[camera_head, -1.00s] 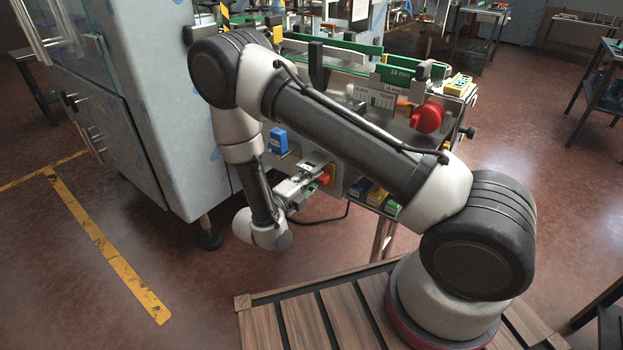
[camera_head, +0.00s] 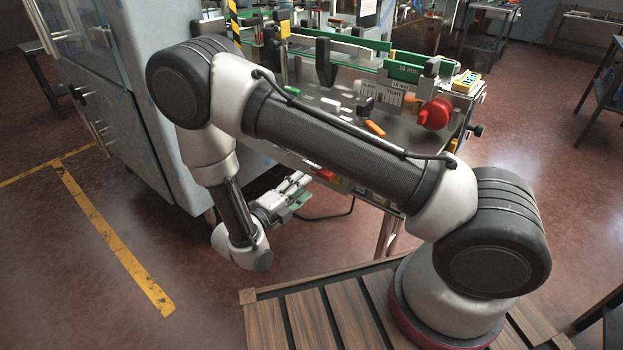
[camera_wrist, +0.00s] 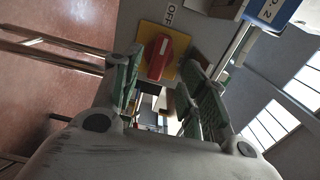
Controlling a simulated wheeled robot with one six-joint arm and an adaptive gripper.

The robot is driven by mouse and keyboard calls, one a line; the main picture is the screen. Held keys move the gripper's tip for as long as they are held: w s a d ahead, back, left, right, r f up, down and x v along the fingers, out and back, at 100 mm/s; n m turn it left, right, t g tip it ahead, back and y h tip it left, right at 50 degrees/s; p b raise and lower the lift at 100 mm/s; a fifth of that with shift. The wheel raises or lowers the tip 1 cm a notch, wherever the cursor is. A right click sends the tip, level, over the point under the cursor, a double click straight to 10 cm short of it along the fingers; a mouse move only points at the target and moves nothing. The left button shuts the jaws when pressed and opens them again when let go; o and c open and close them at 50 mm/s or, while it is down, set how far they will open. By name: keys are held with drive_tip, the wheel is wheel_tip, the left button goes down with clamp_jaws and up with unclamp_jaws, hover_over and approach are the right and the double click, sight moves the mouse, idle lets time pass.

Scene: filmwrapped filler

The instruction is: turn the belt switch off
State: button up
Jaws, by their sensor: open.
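The belt switch is a red handle (camera_wrist: 165,57) on a yellow plate (camera_wrist: 180,72), on a grey panel in the wrist view. An "OFF" label (camera_wrist: 171,12) is beside the plate, at the top of that view. The handle points roughly toward the label, slightly tilted. My gripper (camera_wrist: 163,66) is open, with its green-padded fingers on either side of the handle in the picture; contact cannot be told. In the head view my gripper (camera_head: 291,196) is beneath the conveyor's near side. A bit of red switch (camera_head: 323,173) shows there, mostly hidden by my arm.
The conveyor (camera_head: 345,85) carries white and orange pieces and a separate red knob (camera_head: 435,113). A tall wrapped cabinet (camera_head: 140,100) stands at left. A blue box marked 2 (camera_wrist: 270,12) is near the switch. Floor left of my arm is clear.

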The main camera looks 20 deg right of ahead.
drive_tip(key=v, duration=0.4)
idle(0.4)
drive_tip(key=s+d+f+m+g, duration=0.1)
drive_tip(key=s+d+m+g, duration=0.35)
drive_tip(key=m, duration=0.35)
drive_tip(key=s+d+r+m+y, duration=0.5)
drive_tip(key=d+r+m, duration=0.1)
drive_tip(key=r+m, duration=0.5)
drive_tip(key=s+d+r+m+g+y, duration=0.1)
drive_tip(key=s+d+r+m+y, duration=0.3)
drive_tip(key=d+r+m, duration=0.3)
drive_tip(key=s+d+r+m+y, duration=0.5)
drive_tip(key=s+d+r+m, duration=0.1)
drive_tip(key=r+m, duration=0.9)
drive_tip(key=shift+s+d+r+m+g+y, duration=0.35)
drive_tip(key=shift+d+m, duration=0.3)
drive_tip(key=shift+m, duration=0.55)
